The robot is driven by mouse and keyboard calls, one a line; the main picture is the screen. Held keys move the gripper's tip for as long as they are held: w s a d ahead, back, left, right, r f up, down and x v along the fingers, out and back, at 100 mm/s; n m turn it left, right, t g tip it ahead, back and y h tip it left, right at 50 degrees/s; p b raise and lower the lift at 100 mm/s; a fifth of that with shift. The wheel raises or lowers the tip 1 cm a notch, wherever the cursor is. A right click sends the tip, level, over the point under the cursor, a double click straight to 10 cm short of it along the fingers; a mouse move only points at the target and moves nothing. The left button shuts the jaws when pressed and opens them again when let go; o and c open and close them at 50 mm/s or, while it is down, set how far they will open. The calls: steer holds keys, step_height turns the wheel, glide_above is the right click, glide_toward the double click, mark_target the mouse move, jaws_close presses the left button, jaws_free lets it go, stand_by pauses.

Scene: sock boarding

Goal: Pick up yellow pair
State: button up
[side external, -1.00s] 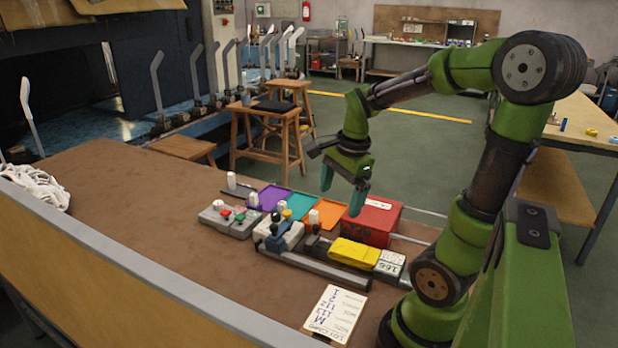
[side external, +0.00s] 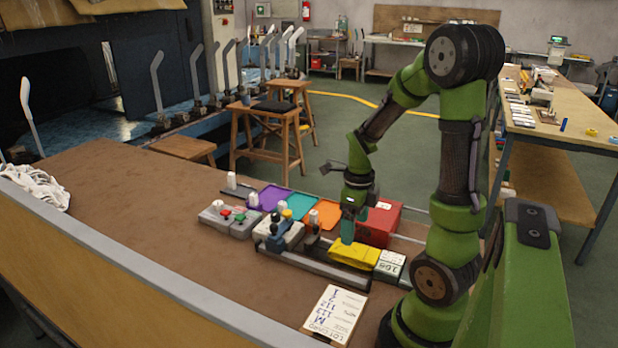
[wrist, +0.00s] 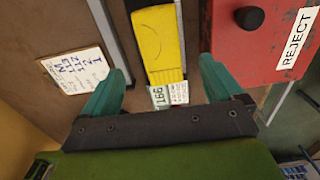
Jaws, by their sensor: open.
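The yellow pair (side external: 354,255) lies flat and folded in a dark holder near the front right of the brown table. In the wrist view the yellow pair (wrist: 158,40) runs lengthwise between my two fingers, with a ribbed end nearest me. My gripper (side external: 348,228) points down just above and behind the yellow pair. In the wrist view my gripper (wrist: 155,85) shows its teal fingers apart, one on each side of the pair's line, with nothing held. Whether a fingertip touches the pair cannot be told.
A red REJECT box (side external: 379,223) stands close beside my gripper. A small 166 label block (side external: 390,263) sits at the pair's right end. A lot card (side external: 335,313) lies in front. Purple, teal and orange trays (side external: 326,213) and a button box (side external: 229,217) are to the left.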

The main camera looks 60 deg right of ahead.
mark_target(353, 249)
step_height(353, 249, down, 8)
steer(key=shift+r, duration=0.1)
stand_by(0.4)
steer(key=c, duration=1.1)
